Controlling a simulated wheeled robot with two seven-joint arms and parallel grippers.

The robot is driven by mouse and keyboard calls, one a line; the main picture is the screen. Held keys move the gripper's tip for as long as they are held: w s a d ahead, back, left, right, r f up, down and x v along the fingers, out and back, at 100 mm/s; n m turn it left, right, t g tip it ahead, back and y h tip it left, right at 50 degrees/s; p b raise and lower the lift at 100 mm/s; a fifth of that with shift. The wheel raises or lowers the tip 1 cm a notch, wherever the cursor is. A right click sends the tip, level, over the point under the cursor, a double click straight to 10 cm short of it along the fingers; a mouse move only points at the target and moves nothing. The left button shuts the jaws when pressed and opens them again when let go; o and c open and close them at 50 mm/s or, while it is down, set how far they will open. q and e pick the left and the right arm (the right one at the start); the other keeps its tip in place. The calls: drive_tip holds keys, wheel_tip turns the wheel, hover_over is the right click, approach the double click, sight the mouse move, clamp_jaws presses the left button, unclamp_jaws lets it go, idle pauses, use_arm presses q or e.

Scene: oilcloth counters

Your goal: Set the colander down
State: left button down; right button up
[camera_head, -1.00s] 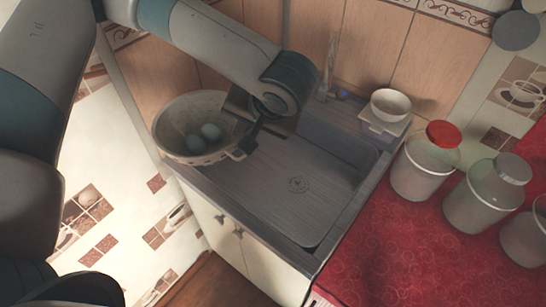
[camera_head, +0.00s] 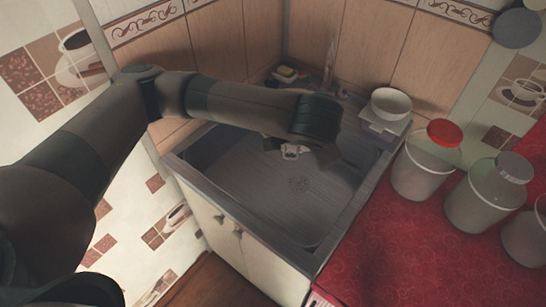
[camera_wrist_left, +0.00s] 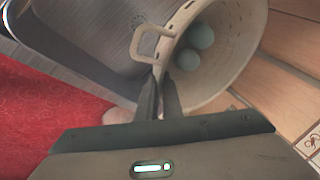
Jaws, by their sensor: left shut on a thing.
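The colander (camera_wrist_left: 258,35) is a pale bowl with slots near its rim and a loop handle (camera_wrist_left: 153,44). It fills the upper right of the left wrist view, with two blue-green round things (camera_wrist_left: 194,47) inside. My left gripper (camera_wrist_left: 164,80) is shut on its rim beside the handle. In the head view my left arm reaches over the sink (camera_head: 280,205) and hides most of the colander. Only a small pale piece, seemingly its handle (camera_head: 291,151), shows below my wrist. I cannot tell whether the colander touches the sink. My right gripper is not in view.
A white bowl (camera_head: 391,103) stands on a small scale-like stand (camera_head: 383,128) behind the sink's right side. Several lidded jars (camera_head: 424,170) stand on the red oilcloth counter (camera_head: 385,245). A soap dish (camera_head: 287,74) sits at the back corner. The sink's front part is clear.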

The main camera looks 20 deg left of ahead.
use_arm(q)
drive_tip(key=shift+w+d+f+m+h, duration=0.1)
drive_tip(key=shift+w+f+m+h, duration=0.2)
drive_tip(key=shift+w+f+m, duration=0.25)
drive_tip(key=shift+w+f+m+h, duration=0.3)
drive_tip(key=shift+w+f+m, duration=0.05)
drive_tip(key=shift+w, duration=0.35)
drive_tip(key=w+a+f+m, duration=0.1)
drive_tip(key=w+a+f+m+h, duration=0.1)
drive_tip(key=w+f, duration=0.1)
drive_tip(key=shift+w+a+f, duration=0.1)
drive_tip(key=shift+w+a, duration=0.05)
drive_tip(key=shift+a, duration=0.05)
drive_tip(key=w+a+f+m+g+h, duration=0.1)
drive_tip(key=w+a+f+m, duration=0.1)
drive_tip(key=a+f, duration=0.7)
drive_tip(key=shift+w+a+f+b, duration=0.2)
drive_tip(key=shift+w+a+b, duration=0.25)
drive_tip(key=shift+a, duration=0.65)
wheel_tip(320, 180, down, 6)
drive_tip(key=p, duration=0.1)
drive_tip(key=shift+f, duration=0.2)
